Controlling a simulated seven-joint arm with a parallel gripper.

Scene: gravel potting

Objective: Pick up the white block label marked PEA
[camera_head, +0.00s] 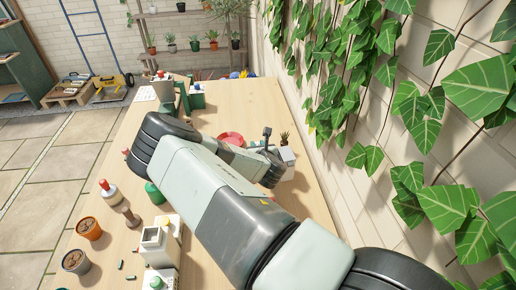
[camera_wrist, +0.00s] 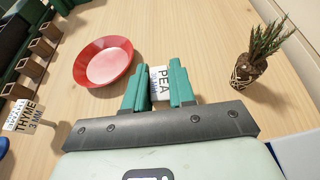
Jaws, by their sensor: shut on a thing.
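The white block label marked PEA (camera_wrist: 160,82) is between the green fingers of my gripper (camera_wrist: 158,85) in the wrist view. The fingers press on its two sides, and the lettering faces the camera. Whether the label touches the table cannot be told. In the head view my arm hides the label and most of my gripper. A second white label marked THYME (camera_wrist: 24,116) stands at the left of the wrist view.
A red dish (camera_wrist: 103,62) lies just left of the fingers. A plant with a wrapped root ball (camera_wrist: 250,68) is on the right. Brown pots in a green rack (camera_wrist: 42,47) stand at the left. A leafy wall (camera_head: 350,60) borders the table's right side.

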